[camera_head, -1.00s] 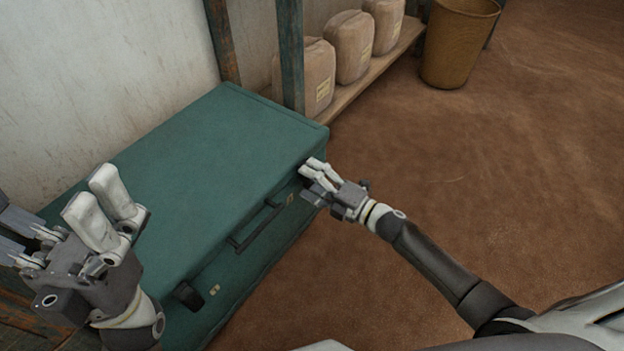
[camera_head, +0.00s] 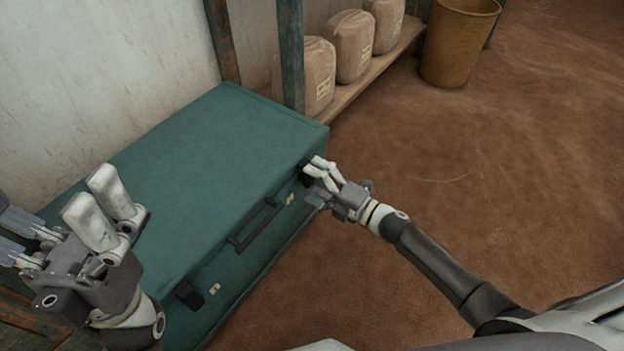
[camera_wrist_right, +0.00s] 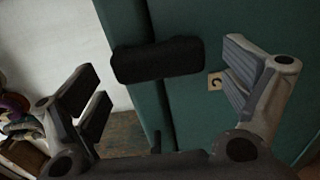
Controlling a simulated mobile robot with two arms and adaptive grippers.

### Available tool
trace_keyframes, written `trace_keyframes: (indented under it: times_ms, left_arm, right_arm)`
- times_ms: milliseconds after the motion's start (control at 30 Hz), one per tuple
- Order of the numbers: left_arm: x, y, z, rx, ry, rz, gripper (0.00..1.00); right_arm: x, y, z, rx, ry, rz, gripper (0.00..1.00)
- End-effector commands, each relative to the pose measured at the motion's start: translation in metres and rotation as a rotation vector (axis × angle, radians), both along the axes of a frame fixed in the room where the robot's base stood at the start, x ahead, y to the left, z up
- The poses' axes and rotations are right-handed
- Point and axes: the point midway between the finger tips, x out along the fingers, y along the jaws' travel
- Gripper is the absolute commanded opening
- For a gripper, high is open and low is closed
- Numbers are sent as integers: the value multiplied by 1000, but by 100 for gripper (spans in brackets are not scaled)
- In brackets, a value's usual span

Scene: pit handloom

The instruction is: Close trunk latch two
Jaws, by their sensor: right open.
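The green trunk (camera_head: 205,165) stands against the wall with its lid down. A black latch flap (camera_head: 188,294) is on its front at the near end, beside a small brass plate (camera_head: 214,289). A second black latch flap (camera_wrist_right: 158,60) is at the far end, sticking out from the front. It has a brass plate (camera_wrist_right: 215,81) beside it. My right gripper (camera_head: 317,182) is open at this far latch. In the right wrist view the flap lies between its spread fingers, with no grip on it. My left gripper (camera_head: 45,205) is open and empty above the trunk's near left end.
A black handle (camera_head: 255,226) is on the trunk front between the latches. A wooden post (camera_head: 291,55) rises behind the trunk. Several wrapped bundles (camera_head: 355,45) stand on a low shelf, with a brown bin (camera_head: 458,42) beyond. The earthen floor at right is clear.

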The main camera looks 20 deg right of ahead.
Motion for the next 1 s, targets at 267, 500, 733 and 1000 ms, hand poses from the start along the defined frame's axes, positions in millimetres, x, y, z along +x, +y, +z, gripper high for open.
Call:
trace_keyframes:
  times_ms: [267, 500, 733, 1000]
  left_arm:
    - [0, 0, 1, -1, -2, -1, 100]
    - [0, 0, 1, -1, -3, -1, 100]
    - [0, 0, 1, -1, -3, -1, 100]
    - [0, 0, 1, -1, -3, -1, 100]
  right_arm:
    - [-39, -30, -2, -4, 4, 0, 96]
    - [-73, -57, -1, -2, 3, 1, 96]
    - [-89, -70, -1, -2, 1, 1, 96]
    - [-91, -71, 0, -1, 0, 0, 96]
